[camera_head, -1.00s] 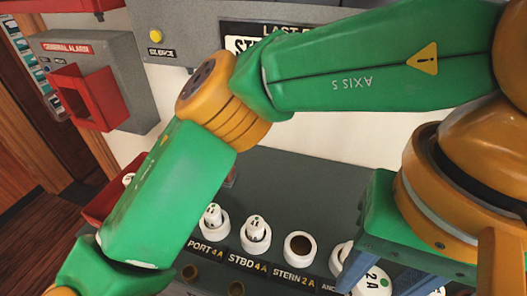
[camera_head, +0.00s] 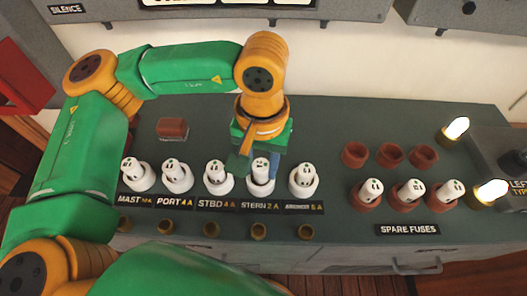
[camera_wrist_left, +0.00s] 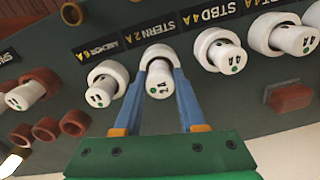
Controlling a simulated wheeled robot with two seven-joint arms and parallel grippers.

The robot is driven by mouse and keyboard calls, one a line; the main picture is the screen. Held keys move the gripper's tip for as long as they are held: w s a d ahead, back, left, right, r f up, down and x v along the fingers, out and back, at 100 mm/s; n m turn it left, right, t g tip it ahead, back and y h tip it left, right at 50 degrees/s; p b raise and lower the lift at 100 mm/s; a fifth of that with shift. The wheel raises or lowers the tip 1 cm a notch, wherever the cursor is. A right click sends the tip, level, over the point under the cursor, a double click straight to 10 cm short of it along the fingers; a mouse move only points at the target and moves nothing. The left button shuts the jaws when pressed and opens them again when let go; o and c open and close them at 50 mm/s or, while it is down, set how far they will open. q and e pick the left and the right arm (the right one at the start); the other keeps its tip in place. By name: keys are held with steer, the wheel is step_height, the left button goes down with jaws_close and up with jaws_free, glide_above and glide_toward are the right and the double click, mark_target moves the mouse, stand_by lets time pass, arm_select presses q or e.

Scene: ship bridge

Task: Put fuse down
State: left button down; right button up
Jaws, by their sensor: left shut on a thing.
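My left gripper (camera_head: 260,172) reaches down to the white socket (camera_head: 262,187) labelled STERN 2 A on the dark green bench. Its blue fingers are shut on a white fuse (camera_head: 261,163) marked 2A. In the left wrist view, the fuse (camera_wrist_left: 159,83) is between the two fingertips (camera_wrist_left: 160,88), and its lower end is inside or right at the STERN socket (camera_wrist_left: 157,52). How deep it sits is hidden. My right gripper is not in view.
White fuses stand in the neighbouring STBD (camera_head: 218,178) and ANCHOR (camera_head: 303,179) sockets, close on either side. MAST and PORT also hold fuses. Brown spare holders (camera_head: 390,155) stand at the right, the back ones empty. A reddish-brown block (camera_head: 172,128) lies behind PORT.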

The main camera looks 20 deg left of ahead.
mark_target(261, 165)
arm_select(q)
steer(key=shift+a+f, duration=0.1)
steer(key=shift+f, duration=0.15)
steer(key=shift+f+b, duration=0.3)
steer(key=shift+b, duration=0.25)
steer(key=shift+c, duration=2.4)
jaws_free()
steer(key=shift+r, duration=0.15)
steer(key=shift+r+p, duration=0.45)
steer(key=shift+p, duration=0.25)
step_height(261, 165, up, 5)
steer(key=shift+r+b, duration=0.15)
steer(key=shift+b, duration=0.55)
step_height(261, 165, up, 6)
steer(key=shift+r+p, duration=0.15)
steer(key=shift+p, duration=0.25)
